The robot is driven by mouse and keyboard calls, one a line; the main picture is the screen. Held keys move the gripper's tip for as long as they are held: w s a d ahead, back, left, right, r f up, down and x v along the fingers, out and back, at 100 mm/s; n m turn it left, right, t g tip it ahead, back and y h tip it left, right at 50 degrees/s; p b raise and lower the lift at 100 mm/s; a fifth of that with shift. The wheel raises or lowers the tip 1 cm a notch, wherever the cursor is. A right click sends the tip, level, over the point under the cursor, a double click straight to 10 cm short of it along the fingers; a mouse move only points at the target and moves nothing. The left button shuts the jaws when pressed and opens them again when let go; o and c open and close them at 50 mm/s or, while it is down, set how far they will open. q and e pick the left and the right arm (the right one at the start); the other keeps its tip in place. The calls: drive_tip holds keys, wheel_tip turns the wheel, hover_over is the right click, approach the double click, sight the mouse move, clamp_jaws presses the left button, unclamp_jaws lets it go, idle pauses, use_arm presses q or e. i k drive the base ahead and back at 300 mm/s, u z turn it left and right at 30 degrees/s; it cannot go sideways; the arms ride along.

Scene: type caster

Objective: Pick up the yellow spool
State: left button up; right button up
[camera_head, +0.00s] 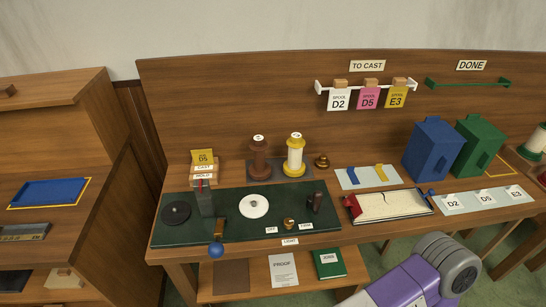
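The yellow spool (294,157) stands upright on a dark base on the wooden bench, toward the back. It has a pale top with a small mark. A brown spool (259,158) stands upright just to its left on the same base. No gripper is near the yellow spool. A purple and grey part of my arm (415,280) shows at the bottom right, in front of the bench, and no fingers of it can be seen. My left gripper is out of the picture, and so are the fingers of my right gripper.
A dark green plate (240,232) with a white disc and a blue-knobbed lever lies in front of the spools. Blue box (431,148) and green box (479,144) stand farther right. Cards hang on a rail above.

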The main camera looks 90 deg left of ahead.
sight(295, 166)
drive_tip(key=u, duration=1.9)
